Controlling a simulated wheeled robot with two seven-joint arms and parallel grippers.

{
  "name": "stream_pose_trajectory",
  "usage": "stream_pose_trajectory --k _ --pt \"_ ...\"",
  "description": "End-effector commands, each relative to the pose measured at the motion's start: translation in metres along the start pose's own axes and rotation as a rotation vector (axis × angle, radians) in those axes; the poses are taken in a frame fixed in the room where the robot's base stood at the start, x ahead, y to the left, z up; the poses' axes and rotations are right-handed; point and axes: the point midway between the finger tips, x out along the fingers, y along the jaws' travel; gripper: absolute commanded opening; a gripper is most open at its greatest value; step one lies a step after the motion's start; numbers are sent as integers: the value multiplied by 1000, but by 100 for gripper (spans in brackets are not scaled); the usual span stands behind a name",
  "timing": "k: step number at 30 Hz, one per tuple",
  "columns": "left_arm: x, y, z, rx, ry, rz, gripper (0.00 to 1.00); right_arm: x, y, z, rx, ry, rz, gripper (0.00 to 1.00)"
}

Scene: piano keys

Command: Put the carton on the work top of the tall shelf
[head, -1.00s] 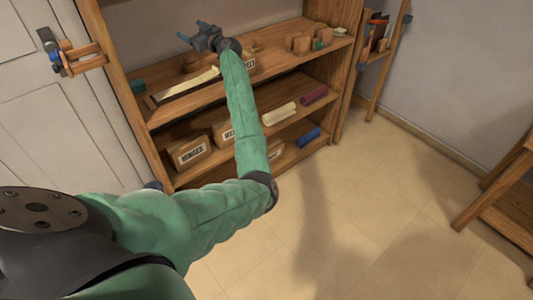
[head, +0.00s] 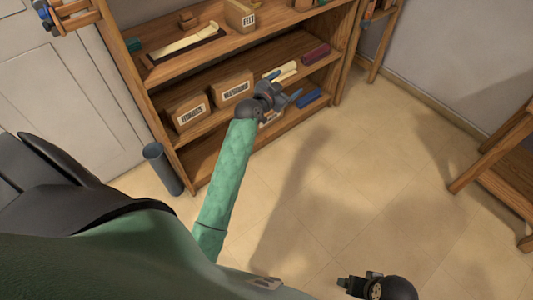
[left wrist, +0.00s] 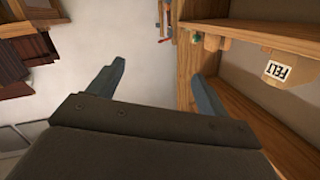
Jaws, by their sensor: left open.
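The tall wooden shelf (head: 167,127) stands ahead, with a long board on its upper level. No object is clearly marked as the carton; I see brown labelled boxes, including FELT (head: 238,16) on the upper level and HINGES (head: 188,108) below. My left gripper (head: 284,86) is in front of the lower levels, near a cream roll and a blue roll. In the left wrist view its two fingers (left wrist: 158,88) are spread with nothing between them. My right gripper (head: 346,284) shows partly at the bottom edge; its jaw opening is unclear.
Another labelled box (head: 232,88), a cream roll (head: 281,72), a maroon roll (head: 316,53) and a blue roll (head: 309,98) lie on the shelf. A grey cylinder (head: 162,168) stands at its left foot. A wooden table (head: 495,160) is at right. The floor between is clear.

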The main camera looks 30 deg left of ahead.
Motion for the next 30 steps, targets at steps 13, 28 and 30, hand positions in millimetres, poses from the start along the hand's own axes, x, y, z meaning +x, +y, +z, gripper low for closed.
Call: stream_pose_trajectory --k 13,28,30 --pt "-194 209 108 -179 -678 349 78 0 0 0 0 -1 0 80" --pt "-385 286 126 -316 -1233 311 78 0 0 0 0 0 0 80" --pt "-389 286 126 -319 -1243 307 78 0 0 0 0 0 0 80"
